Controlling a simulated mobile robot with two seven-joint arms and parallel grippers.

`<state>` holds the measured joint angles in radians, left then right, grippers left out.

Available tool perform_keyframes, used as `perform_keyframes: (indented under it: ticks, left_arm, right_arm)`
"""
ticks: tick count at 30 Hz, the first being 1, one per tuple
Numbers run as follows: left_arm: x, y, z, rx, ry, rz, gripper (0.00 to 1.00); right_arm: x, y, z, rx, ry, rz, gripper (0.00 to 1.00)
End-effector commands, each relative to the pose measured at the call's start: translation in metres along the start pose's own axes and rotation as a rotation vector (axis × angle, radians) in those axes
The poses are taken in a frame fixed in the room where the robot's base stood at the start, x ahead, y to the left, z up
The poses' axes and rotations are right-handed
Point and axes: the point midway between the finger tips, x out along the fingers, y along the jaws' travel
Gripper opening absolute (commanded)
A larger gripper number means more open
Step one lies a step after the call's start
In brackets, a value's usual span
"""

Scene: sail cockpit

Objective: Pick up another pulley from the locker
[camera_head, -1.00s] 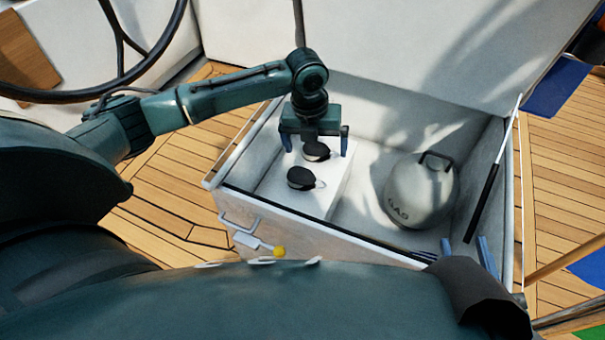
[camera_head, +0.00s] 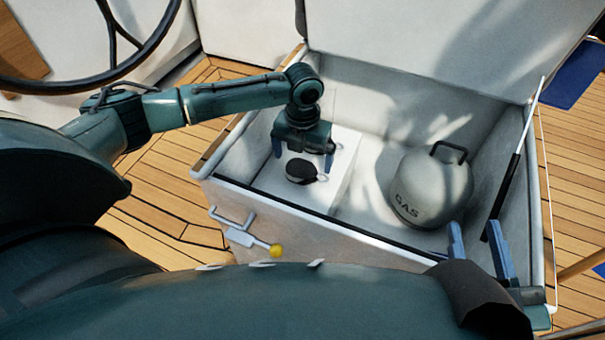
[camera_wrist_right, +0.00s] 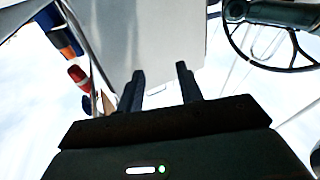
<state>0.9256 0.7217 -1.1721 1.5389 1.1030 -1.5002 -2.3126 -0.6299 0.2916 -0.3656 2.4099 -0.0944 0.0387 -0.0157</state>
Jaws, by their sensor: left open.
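A black pulley (camera_head: 301,171) lies on the white raised block (camera_head: 345,175) inside the open locker (camera_head: 285,222). My left gripper (camera_head: 303,157) is open, fingers pointing down, just above and behind this pulley in the head view. Whether its fingertips reach down beside the pulley I cannot tell. A small ring (camera_head: 338,146) shows right of the gripper; the second pulley is otherwise hidden behind the gripper. My right gripper (camera_head: 479,248) is open and empty at the locker's front right, its two fingers apart; they also show in the right wrist view (camera_wrist_right: 161,78).
A grey gas bottle (camera_head: 432,190) stands in the locker's right part. A black and white lid strut (camera_head: 513,160) rises at the right wall. The lid (camera_head: 420,50) is up behind. A latch with a yellow knob (camera_head: 276,250) is on the front, and a steering wheel (camera_head: 100,80) is upper left.

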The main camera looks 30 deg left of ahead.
Motion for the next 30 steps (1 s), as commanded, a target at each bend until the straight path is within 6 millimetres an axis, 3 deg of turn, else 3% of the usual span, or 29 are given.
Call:
perform_keyframes:
  ticks: [1,6,14,30]
  left_arm:
    - [0.014,0.0,-0.003,0.001,0.002,0.001,1.0]
    - [0.036,-0.001,-0.004,0.0,0.001,0.0,1.0]
    - [0.037,-0.001,-0.004,0.0,0.0,0.0,0.99]
    - [0.036,-0.001,-0.004,0.0,0.0,0.0,0.55]
  right_arm:
    - [-0.001,-0.001,0.006,0.011,0.007,-0.002,0.36]
    - [0.001,-0.003,0.007,0.053,0.02,-0.008,0.36]
    - [0.004,-0.003,-0.004,0.051,0.038,-0.016,0.36]
    - [0.002,-0.004,0.0,0.051,0.031,-0.019,0.36]
